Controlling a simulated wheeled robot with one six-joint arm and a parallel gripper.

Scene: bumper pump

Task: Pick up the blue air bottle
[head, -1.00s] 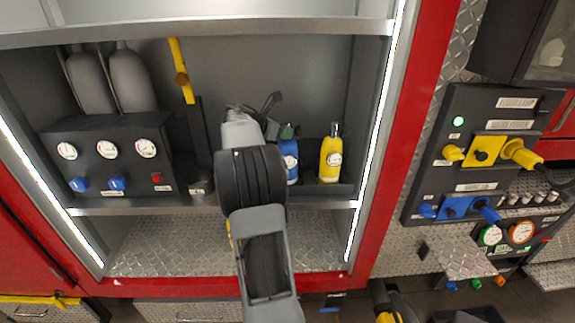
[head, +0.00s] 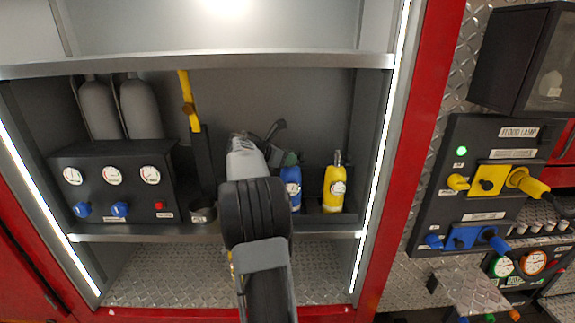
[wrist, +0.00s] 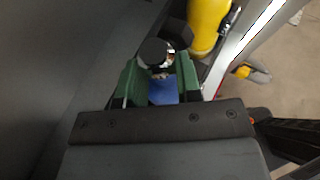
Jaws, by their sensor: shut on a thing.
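The blue air bottle (head: 291,186) stands upright on the middle shelf of the truck compartment, left of the yellow bottle (head: 335,188). My arm partly covers its left side in the head view. In the wrist view my gripper (wrist: 160,80) has its green fingers on both sides of the bottle's neck, shut on it. The bottle's dark round cap and silver valve show between the fingers, with a strip of the blue body (wrist: 163,92) below. Whether the bottle is clear of the shelf cannot be told.
The yellow bottle also stands close to the fingers in the wrist view (wrist: 206,24). A gauge panel (head: 112,185) and grey cylinders are to the left on the shelf. The lit right frame (head: 378,150) and shelf above bound the space.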

